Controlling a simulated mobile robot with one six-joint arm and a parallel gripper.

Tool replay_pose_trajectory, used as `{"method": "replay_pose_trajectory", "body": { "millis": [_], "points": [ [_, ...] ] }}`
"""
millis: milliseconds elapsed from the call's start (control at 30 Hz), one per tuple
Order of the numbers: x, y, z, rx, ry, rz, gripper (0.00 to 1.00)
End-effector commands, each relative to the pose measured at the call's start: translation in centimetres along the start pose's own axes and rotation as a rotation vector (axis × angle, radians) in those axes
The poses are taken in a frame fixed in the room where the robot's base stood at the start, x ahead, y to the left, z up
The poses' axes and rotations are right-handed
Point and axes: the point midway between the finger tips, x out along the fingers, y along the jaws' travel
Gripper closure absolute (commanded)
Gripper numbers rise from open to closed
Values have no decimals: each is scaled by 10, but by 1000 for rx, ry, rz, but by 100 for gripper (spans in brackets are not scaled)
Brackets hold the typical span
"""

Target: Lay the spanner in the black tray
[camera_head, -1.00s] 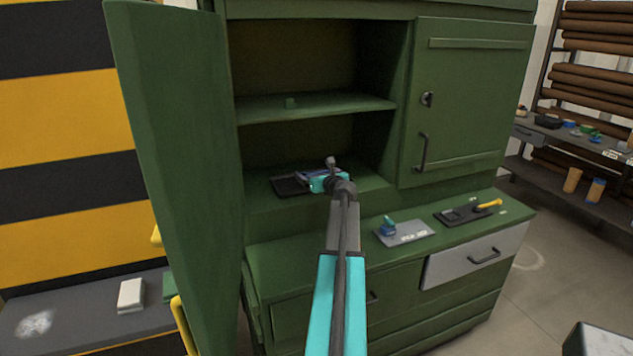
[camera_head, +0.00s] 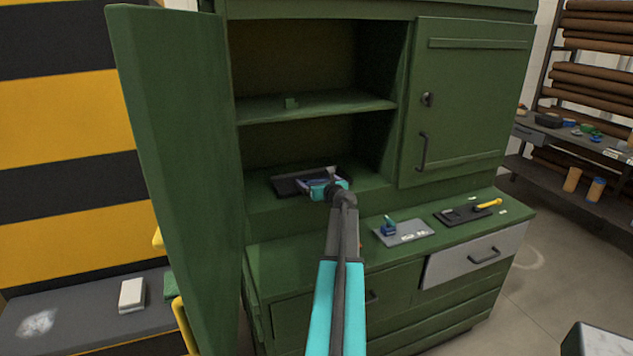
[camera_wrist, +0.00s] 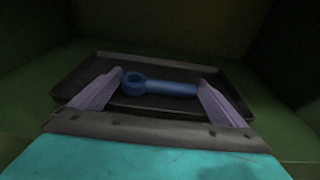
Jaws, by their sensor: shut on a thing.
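The blue spanner (camera_wrist: 165,88), with a ring at its left end, lies crosswise between the two lilac fingers of my gripper (camera_wrist: 160,90) in the wrist view. My gripper is shut on it, one finger at each end. The black tray (camera_wrist: 165,57) is beneath and around the spanner in that view. I cannot tell whether the spanner touches the tray floor. In the head view the tray (camera_head: 286,188) lies on the cabinet's lower compartment floor, and my gripper (camera_head: 318,180) is over its right part. The spanner is not clearly distinguishable there.
The green cabinet's left door (camera_head: 175,170) stands open and its right door (camera_head: 465,105) is shut. A shelf (camera_head: 330,104) with a small green block is above the gripper. The counter below holds a grey board (camera_head: 412,236) and a dark tray with a yellow-handled tool (camera_head: 490,204).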

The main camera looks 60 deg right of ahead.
Motion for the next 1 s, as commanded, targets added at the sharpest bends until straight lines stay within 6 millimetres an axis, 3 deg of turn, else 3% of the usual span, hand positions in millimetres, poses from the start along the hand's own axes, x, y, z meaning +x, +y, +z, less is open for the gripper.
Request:
{"method": "replay_pose_trajectory", "body": {
  "millis": [300, 333, 733, 1000],
  "points": [
    [0, 0, -3, 1, -1, -1, 34],
    [0, 0, -2, 0, 0, 0, 0],
    [-1, 0, 1, 0, 0, 0, 0],
    [-21, 0, -1, 0, 0, -1, 0]
  ]
}}
